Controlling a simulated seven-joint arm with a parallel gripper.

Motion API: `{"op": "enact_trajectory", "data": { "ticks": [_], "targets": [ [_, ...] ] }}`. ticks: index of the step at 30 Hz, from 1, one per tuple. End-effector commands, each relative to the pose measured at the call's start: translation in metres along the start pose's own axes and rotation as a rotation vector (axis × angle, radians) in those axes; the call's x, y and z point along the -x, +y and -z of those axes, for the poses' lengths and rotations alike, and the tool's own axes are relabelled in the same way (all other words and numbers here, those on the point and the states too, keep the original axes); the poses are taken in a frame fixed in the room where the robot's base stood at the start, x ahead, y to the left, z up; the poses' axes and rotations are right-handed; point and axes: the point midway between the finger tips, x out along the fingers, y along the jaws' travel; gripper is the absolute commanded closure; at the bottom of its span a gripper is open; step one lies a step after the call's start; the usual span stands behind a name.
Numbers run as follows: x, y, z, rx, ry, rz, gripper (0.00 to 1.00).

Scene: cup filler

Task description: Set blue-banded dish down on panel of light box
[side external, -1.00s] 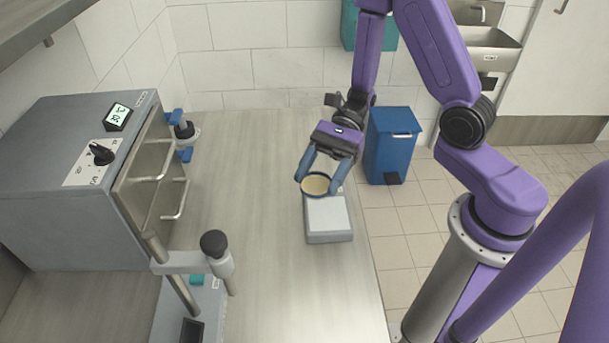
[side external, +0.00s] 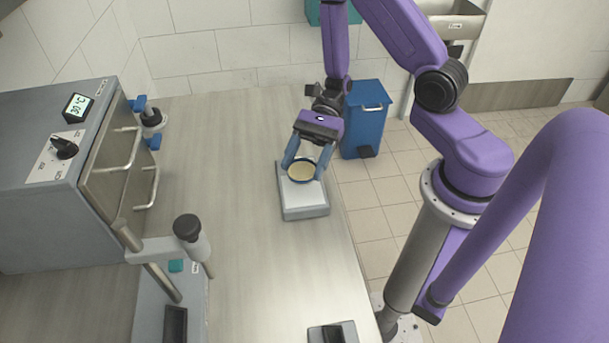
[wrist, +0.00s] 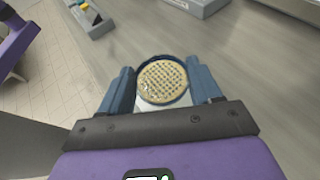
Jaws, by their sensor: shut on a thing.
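The blue-banded dish (side external: 302,171) is a shallow round dish with a pale tan inside and a dark blue rim. In the wrist view the dish (wrist: 163,82) shows a grid of small dark spots. My gripper (side external: 303,174) is shut on it, one blue finger on each side. The light box (side external: 306,212) is a low grey box on the bench with a white panel (side external: 304,198) on top. The dish is over the far part of the panel and looks about level. I cannot tell whether its underside touches the panel.
A grey oven-like cabinet (side external: 50,190) with handles stands at left. A stand with a post and black knob (side external: 187,228) is in the left foreground. A small dark-topped device (side external: 333,334) lies at the bench front. A blue bin (side external: 365,120) stands beyond the bench edge.

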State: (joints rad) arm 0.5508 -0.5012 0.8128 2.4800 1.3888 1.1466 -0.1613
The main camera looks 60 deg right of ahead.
Motion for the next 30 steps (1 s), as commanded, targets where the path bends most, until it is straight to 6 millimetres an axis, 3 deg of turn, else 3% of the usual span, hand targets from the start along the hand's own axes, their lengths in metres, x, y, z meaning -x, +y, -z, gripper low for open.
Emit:
{"op": "enact_trajectory", "data": {
  "ticks": [15, 30],
  "targets": [
    [-0.016, 0.001, 0.038, -0.001, 0.0, -0.001, 0.66],
    [-0.018, 0.0, 0.044, 0.0, 0.001, 0.0, 0.66]
  ]
}}
